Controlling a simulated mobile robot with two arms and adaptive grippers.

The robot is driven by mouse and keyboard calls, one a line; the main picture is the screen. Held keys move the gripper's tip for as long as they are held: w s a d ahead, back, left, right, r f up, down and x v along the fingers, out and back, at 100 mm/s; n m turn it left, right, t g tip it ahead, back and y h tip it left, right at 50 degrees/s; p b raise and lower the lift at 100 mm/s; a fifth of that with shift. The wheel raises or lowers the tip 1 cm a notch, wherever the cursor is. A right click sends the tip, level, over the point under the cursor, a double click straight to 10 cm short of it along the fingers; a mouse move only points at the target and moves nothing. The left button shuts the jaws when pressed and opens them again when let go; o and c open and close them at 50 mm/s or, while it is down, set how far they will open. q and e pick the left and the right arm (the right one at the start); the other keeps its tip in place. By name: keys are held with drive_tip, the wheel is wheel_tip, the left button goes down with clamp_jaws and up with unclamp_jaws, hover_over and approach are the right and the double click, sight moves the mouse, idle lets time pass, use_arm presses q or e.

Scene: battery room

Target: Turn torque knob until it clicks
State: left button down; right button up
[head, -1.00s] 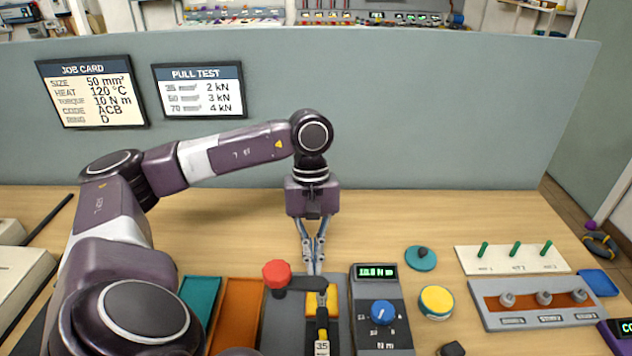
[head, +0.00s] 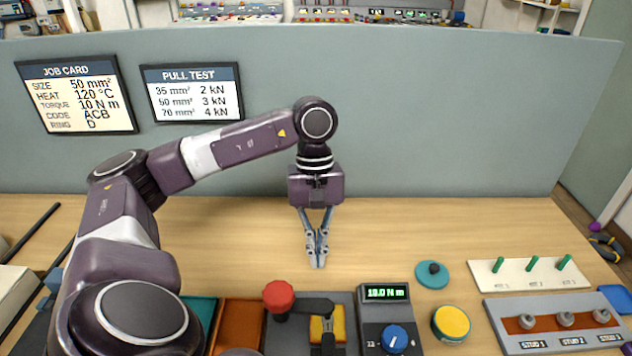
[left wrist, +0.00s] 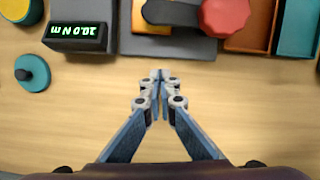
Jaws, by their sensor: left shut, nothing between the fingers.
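The torque knob (head: 394,338) is a blue dial with a white mark on a grey box, low in the head view. The box's display (head: 388,293) reads 10.0 N m; in the left wrist view the display (left wrist: 76,30) shows upside down. My left gripper (head: 318,263) is shut and empty, pointing down over bare wood behind the grey fixture, to the left of the knob. It also shows in the left wrist view (left wrist: 160,78). The knob is outside the wrist view. My right gripper is not in view.
A red-knobbed lever (head: 279,297) stands on the fixture, left of the box. A yellow button (head: 452,323) and a teal disc (head: 432,274) lie to its right. The job card (head: 76,95) lists torque 10 N m. Bare table lies behind these.

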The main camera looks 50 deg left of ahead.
use_arm(q)
wheel_tip(320, 180, up, 9)
drive_tip(key=p, duration=0.1)
drive_tip(key=shift+w+a+f, duration=0.2)
drive_tip(key=shift+w, duration=0.15)
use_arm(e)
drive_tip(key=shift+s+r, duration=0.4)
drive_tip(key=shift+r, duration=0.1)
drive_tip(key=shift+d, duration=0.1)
